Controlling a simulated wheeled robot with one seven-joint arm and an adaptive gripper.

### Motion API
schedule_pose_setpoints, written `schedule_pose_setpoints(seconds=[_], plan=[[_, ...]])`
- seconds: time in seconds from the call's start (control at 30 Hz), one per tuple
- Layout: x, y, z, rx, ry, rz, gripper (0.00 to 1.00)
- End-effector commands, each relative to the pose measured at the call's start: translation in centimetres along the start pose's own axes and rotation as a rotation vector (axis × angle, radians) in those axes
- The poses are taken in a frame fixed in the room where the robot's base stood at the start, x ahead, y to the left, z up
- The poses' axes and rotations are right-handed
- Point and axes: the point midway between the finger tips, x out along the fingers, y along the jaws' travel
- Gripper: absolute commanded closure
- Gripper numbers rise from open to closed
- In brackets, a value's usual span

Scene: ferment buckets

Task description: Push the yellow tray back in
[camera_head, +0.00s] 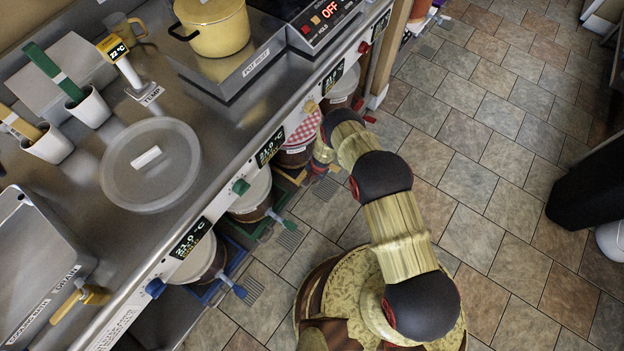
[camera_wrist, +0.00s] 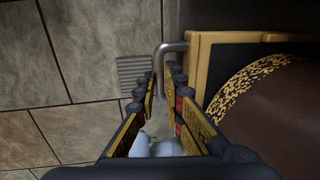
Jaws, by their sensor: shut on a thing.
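The yellow tray (camera_wrist: 198,75) is at the right in the wrist view, with a bucket with a brown, speckled rim (camera_wrist: 262,80) in it. A grey metal handle (camera_wrist: 163,52) sticks out from its front. My gripper (camera_wrist: 162,80) has its fingers around this handle and is shut on it. In the head view a bit of the yellow tray (camera_head: 290,179) shows under the counter, below the bucket with the red checked cover (camera_head: 303,130). My arm hides much of the gripper there.
The green tray (camera_head: 262,222) and blue tray (camera_head: 217,289) stand nearer under the counter, with buckets whose taps stick out. A floor grate (camera_wrist: 133,72) lies beside the handle. A black bin-like object (camera_head: 590,185) stands at the far right.

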Motion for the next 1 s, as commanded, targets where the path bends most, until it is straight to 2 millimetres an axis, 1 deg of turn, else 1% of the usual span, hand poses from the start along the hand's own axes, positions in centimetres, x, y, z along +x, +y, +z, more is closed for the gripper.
schedule_pose_setpoints(seconds=[0.03, 0.07, 0.1, 0.4, 0.77, 0.87, 1.0], plan=[[0.0, -0.5, 0.0, -0.002, 0.001, -0.005, 1.00], [0.0, -0.6, 0.0, -0.002, 0.001, -0.006, 1.00], [0.0, -0.6, 0.0, -0.002, 0.001, -0.006, 0.89], [-0.1, -0.5, -0.1, -0.002, 0.002, -0.005, 0.72], [-0.1, -0.4, -0.1, -0.001, 0.002, -0.004, 0.72], [-0.6, -0.5, -0.2, -0.001, 0.003, -0.005, 0.72], [-1.9, -0.5, -0.2, 0.000, 0.003, -0.005, 0.72]])
